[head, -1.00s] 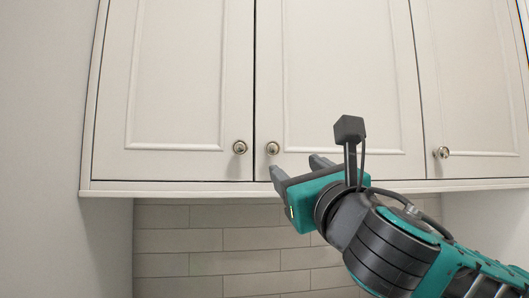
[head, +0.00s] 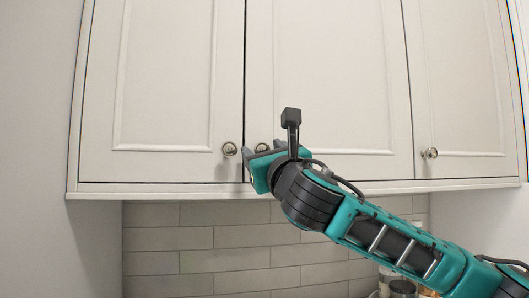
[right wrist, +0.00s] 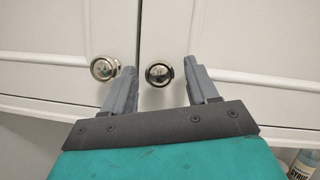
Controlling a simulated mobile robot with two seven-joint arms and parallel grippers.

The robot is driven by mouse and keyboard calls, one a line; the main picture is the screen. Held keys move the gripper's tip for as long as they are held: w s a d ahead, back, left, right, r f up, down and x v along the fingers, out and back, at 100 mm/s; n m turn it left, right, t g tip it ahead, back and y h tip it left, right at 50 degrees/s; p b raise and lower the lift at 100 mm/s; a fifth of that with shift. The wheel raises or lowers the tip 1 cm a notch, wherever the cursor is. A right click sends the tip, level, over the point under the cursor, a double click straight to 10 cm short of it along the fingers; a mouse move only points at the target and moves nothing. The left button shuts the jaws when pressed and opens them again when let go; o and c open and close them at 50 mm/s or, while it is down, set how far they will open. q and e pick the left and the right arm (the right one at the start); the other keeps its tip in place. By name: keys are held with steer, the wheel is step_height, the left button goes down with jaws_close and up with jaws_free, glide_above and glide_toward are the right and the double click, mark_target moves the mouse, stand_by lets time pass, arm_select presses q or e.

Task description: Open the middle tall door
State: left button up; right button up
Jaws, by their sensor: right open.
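The middle tall door (head: 325,80) is a white panelled cabinet door, shut flush beside the left door (head: 165,80). Its round metal knob (head: 262,148) is at its lower left corner, partly hidden by my right gripper (head: 262,152) in the head view. In the right wrist view the middle door's knob (right wrist: 159,74) shows between my two open fingers, just ahead of the fingertips. The left door's knob (right wrist: 105,68) is just outside the left finger, very close to its tip. I cannot tell whether that finger touches it. My left gripper is not in view.
The right door (head: 462,80) is shut, with its own knob (head: 430,153). The cabinet's bottom ledge (head: 155,189) runs under the doors. Below is a tiled wall (head: 195,260). Jars (head: 402,288) stand low at the right, partly behind my arm.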

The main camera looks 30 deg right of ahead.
steer(key=shift+c, duration=0.2)
jaws_close()
steer(key=shift+s, duration=0.1)
stand_by(0.4)
